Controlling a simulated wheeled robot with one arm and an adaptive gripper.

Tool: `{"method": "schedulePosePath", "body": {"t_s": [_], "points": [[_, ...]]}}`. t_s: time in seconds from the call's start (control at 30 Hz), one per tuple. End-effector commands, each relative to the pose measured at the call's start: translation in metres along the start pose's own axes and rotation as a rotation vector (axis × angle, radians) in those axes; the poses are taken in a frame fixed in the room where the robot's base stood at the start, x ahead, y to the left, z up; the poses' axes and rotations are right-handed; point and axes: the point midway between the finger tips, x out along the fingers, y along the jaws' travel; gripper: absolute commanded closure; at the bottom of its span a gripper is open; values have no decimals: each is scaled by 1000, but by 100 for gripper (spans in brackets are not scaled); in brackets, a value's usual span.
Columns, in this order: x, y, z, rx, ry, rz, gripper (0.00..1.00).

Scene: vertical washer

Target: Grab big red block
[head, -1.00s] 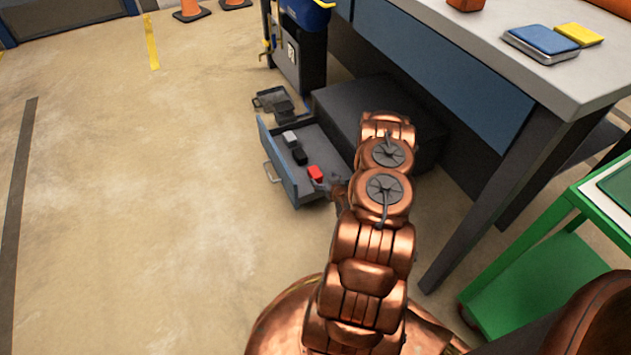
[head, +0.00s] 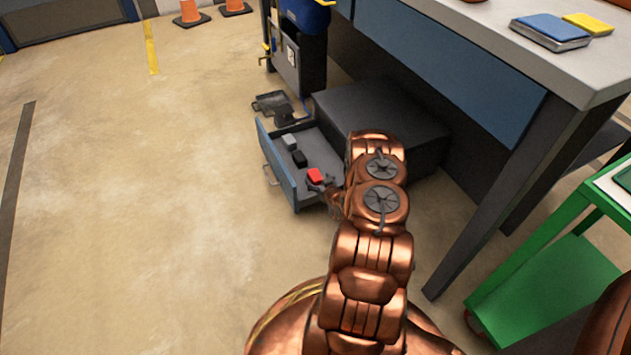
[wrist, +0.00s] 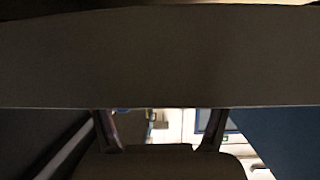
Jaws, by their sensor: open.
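The red block (head: 315,175) lies inside the open drawer (head: 290,182), at its near right end in the head view. My gripper (head: 324,186) is right beside the block on its near side, partly hidden by my arm. I cannot tell whether the fingers touch the block. In the wrist view my gripper (wrist: 160,115) shows two fingers spread wide, with no block seen between them. A broad dark grey surface (wrist: 160,60) covers the upper part of that view and hides what lies behind it.
A light grey block (head: 289,141) and a black block (head: 299,158) lie farther along the drawer. The dark cabinet (head: 380,110) stands beside it under the workbench (head: 590,80). A green cart (head: 545,270) is at the right. The floor at left is clear.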

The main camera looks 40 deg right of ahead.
Motion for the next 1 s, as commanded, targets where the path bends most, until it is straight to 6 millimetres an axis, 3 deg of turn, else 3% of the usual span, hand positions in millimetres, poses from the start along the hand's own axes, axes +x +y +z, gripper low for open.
{"method": "schedulePosePath", "body": {"t_s": [0.27,0.9,1.0], "points": [[3,0,0,1,-1,0,25],[3,0,0,1,-1,1,92],[3,0,0,0,-1,1,94]]}}
